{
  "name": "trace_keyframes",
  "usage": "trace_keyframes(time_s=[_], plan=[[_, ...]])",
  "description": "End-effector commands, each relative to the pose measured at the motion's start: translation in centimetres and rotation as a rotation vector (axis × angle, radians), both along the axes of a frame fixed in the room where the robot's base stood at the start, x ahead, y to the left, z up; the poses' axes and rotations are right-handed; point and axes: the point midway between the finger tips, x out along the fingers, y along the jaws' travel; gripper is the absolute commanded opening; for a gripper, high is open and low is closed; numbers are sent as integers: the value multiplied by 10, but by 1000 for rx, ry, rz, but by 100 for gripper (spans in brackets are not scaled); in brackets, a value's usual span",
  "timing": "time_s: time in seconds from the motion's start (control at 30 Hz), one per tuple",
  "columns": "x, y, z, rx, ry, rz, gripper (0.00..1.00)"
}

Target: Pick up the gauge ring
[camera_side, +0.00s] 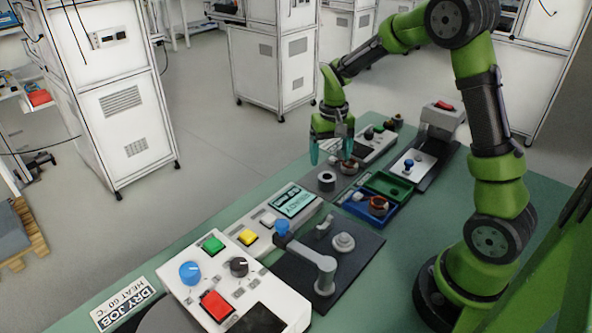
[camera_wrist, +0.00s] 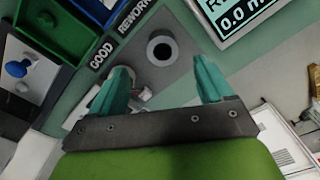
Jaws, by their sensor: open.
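The gauge ring, a pale ring with a dark centre, stands on a grey plate in the side view (camera_side: 327,177) and shows in the wrist view (camera_wrist: 174,49). My gripper (camera_side: 331,157) is open, its teal fingers above and behind the ring in the side view. In the wrist view my gripper (camera_wrist: 161,80) has nothing between its fingertips, and the ring lies ahead of the gap, apart from both. A second pale round part (camera_wrist: 141,97) on the same plate is partly hidden by the left finger.
A blue tray (camera_side: 356,211) holding a copper-coloured part and a green tray (camera_side: 391,181) lie right of the plate. A display panel (camera_side: 296,203), a lever fixture (camera_side: 325,262) and a button box (camera_side: 230,285) stand nearer the camera. Bare green bench is at right.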

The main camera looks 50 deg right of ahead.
Motion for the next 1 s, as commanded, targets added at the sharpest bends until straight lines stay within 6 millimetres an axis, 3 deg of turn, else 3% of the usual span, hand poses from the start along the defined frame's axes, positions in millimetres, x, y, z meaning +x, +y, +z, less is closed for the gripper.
trace_keyframes(time_s=[0.1,0.37,0.6,0.93,1.0], plan=[[0,0,-18,0,2,-1,80],[1,1,-38,0,2,0,80],[3,2,-73,1,1,0,80],[4,2,-79,0,-1,0,80],[4,2,-79,0,-1,0,69]])
